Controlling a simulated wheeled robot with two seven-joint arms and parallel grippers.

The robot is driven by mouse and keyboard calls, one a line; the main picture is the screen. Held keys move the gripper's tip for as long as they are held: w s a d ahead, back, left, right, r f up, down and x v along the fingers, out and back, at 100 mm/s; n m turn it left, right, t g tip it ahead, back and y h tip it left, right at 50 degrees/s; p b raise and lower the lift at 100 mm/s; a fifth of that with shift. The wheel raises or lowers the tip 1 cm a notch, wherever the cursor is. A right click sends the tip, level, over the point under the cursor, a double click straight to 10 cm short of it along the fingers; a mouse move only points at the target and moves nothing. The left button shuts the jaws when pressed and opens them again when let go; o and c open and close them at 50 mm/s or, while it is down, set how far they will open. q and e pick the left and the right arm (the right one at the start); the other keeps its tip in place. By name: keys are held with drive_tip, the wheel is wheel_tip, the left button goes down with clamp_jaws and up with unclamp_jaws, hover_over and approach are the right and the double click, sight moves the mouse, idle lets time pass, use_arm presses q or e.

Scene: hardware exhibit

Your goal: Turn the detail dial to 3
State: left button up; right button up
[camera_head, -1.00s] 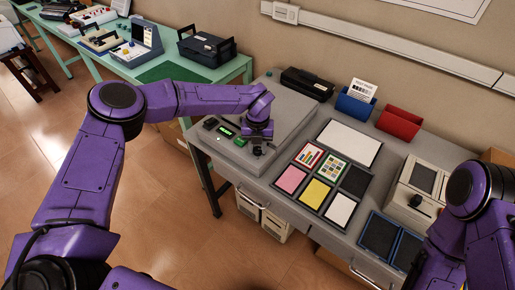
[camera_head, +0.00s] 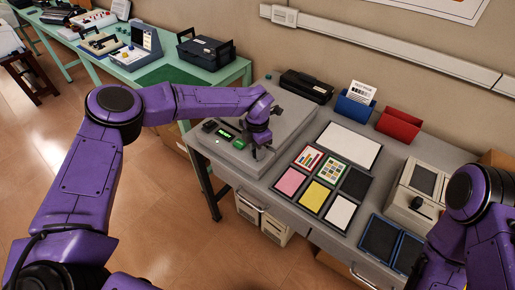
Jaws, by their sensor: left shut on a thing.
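The grey machine (camera_head: 290,108) stands at the left end of the grey desk. Its front panel has a small black display (camera_head: 226,131) with green characters and a green part (camera_head: 238,143) beside it. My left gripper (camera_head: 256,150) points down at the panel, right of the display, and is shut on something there. The gripper hides what it holds; the detail dial is not clearly visible, and its setting cannot be read. My right arm (camera_head: 470,215) is at the lower right, with its gripper out of view.
Colored cards (camera_head: 313,195) and a white sheet (camera_head: 349,143) lie on the desk right of the machine. A blue holder (camera_head: 354,108), a red holder (camera_head: 398,125) and a beige device (camera_head: 420,190) stand farther right. A green table (camera_head: 222,77) is at the back left.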

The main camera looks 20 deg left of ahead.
use_arm(q)
drive_tip(key=m, duration=0.5)
drive_tip(key=shift+w+r+m+p, duration=0.15)
drive_tip(key=shift+r+m+p, duration=0.1)
drive_tip(key=shift+m+p, duration=0.05)
idle(0.4)
drive_tip(key=shift+a, duration=0.1)
drive_tip(key=o, duration=1.1)
drive_tip(key=shift+c, duration=0.2)
drive_tip(key=shift+f, duration=0.1)
wheel_tip(320, 180, up, 11)
drive_tip(key=b, duration=0.2)
drive_tip(key=shift+s+f+b, duration=0.2)
drive_tip(key=shift+b, duration=0.2)
